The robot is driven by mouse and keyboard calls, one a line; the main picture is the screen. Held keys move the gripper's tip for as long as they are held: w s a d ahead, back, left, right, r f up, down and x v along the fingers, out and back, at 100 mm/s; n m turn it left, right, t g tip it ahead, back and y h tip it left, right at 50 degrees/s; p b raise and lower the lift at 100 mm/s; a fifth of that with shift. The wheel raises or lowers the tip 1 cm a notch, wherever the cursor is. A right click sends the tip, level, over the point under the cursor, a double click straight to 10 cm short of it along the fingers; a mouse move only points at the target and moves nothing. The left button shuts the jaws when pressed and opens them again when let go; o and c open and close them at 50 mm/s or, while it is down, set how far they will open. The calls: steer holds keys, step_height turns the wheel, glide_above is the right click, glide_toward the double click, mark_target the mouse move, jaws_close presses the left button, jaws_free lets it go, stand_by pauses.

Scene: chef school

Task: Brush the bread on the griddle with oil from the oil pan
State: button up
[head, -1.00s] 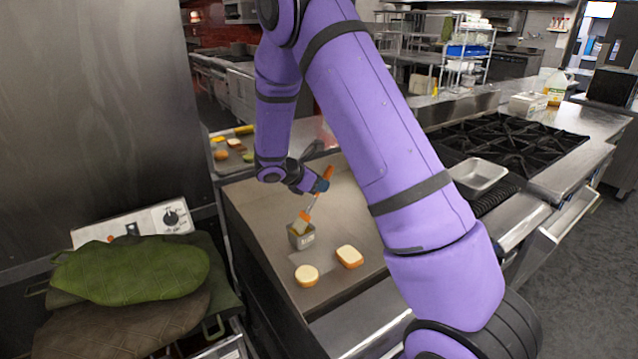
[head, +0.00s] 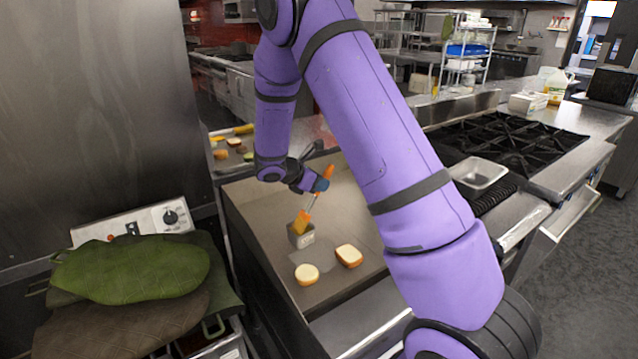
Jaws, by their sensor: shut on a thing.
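My gripper (head: 319,181) is shut on a brush with an orange handle (head: 327,172). The brush tilts down to the left, and its yellow-orange bristles (head: 301,222) are at the mouth of the small grey oil pan (head: 301,240). I cannot tell whether the bristle tips are inside the pan or just above it. The oil pan stands on the flat griddle (head: 262,225). Two pieces of bread lie on the griddle in front of the pan: a round one (head: 307,274) and a squarer one (head: 348,256). The oil inside the pan is hidden.
Green oven mitts (head: 130,270) lie at the lower left. A tray of food (head: 232,148) is behind the griddle. A burner stove (head: 505,140) and a metal pan (head: 478,174) stand to the right. My arm hides the griddle's right side.

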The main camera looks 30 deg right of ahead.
steer(key=shift+r, duration=3.45)
